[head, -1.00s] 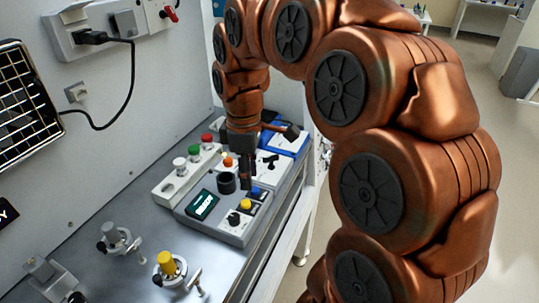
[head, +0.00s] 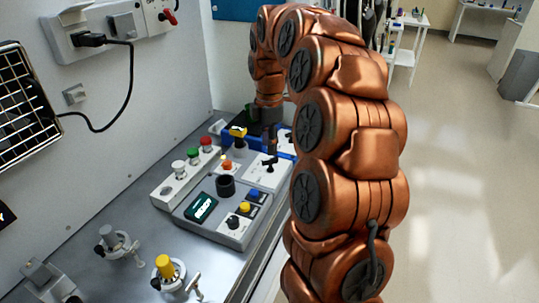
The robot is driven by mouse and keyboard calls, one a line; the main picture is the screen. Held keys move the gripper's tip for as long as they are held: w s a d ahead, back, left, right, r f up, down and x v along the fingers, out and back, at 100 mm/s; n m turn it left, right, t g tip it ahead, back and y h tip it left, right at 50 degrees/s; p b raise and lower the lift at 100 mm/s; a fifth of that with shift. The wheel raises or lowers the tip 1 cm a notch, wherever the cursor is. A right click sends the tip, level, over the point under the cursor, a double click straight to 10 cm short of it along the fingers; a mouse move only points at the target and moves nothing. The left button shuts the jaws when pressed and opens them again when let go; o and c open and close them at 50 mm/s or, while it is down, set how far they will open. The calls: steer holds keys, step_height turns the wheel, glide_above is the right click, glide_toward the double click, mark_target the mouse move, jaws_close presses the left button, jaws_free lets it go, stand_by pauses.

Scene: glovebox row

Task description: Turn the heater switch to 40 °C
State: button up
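A grey control box (head: 232,240) stands on the bench in the head view, with a lit green-on-dark display (head: 201,207) and a black round well (head: 226,186). Its front right side carries a black knob (head: 233,222), a yellow button (head: 245,207) and a blue button (head: 254,195). Behind it is a white panel (head: 262,178) with a black switch. I cannot tell which control is the heater switch, and no 40 °C mark is readable. My gripper (head: 268,137) is beyond the grey box, over the back of the devices. Its fingers are partly hidden and small, and it touches no control that I can see.
A pale strip (head: 165,190) with green, white and red buttons lies along the wall side. A blue-edged device is at the back. The floor to the right is open.

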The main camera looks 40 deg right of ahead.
mark_target(269, 159)
steer(key=shift+f+p, duration=0.4)
steer(key=shift+f, duration=2.05)
steer(key=shift+c, duration=0.2)
jaws_close()
